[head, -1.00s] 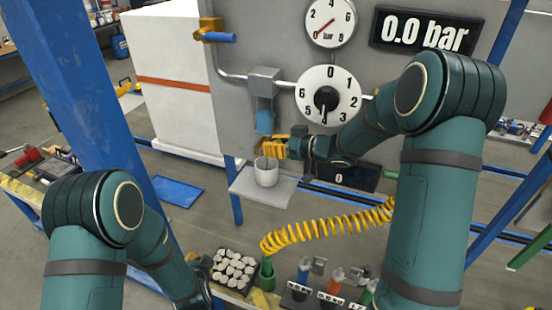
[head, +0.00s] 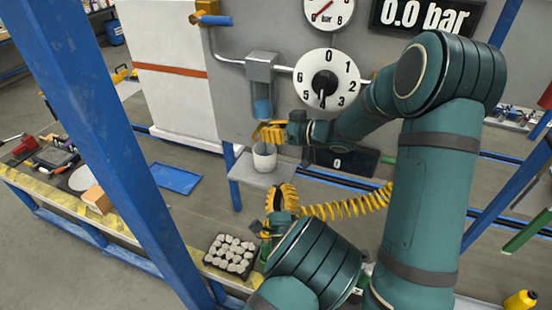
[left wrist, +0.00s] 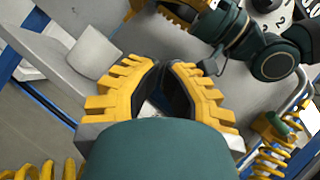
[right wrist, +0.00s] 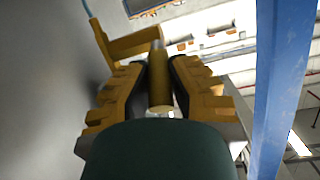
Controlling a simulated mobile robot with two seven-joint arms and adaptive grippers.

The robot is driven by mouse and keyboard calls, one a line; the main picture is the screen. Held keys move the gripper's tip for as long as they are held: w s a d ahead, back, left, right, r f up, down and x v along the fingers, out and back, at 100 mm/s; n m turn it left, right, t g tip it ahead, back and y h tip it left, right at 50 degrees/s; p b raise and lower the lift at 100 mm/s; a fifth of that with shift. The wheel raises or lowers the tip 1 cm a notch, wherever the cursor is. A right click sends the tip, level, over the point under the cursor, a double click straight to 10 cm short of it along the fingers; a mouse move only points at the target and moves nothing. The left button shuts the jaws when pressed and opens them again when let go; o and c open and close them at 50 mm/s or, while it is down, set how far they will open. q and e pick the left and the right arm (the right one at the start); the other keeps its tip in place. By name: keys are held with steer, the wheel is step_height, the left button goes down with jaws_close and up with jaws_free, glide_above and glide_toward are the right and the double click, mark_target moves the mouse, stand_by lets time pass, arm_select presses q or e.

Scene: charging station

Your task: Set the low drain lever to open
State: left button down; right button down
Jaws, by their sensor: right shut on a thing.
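My right gripper (head: 268,133) is at the lower end of the clear bowl (head: 262,104) with blue liquid, just above a white cup (head: 264,157). In the right wrist view its fingers (right wrist: 160,80) are closed around a brass-yellow bar (right wrist: 157,78), which appears to be the low drain lever. The fingers hide most of the lever in the head view, so its setting is unclear. My left gripper (head: 281,196) is below and slightly right of the cup, apart from it. In the left wrist view its fingertips (left wrist: 160,70) meet, with nothing seen between them.
The cup stands on a small grey shelf (head: 245,175). A coiled yellow hose (head: 350,208) runs right of my left gripper. A numbered dial (head: 325,79) and a 0.0 bar display (head: 425,17) are on the panel. A blue post (head: 110,140) crosses the left side.

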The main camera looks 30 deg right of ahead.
steer(key=shift+a, duration=0.1)
arm_select(q)
steer(key=a+r+x, duration=0.2)
steer(key=x, duration=1)
steer(key=shift+w, duration=0.2)
steer(key=shift+r, duration=0.1)
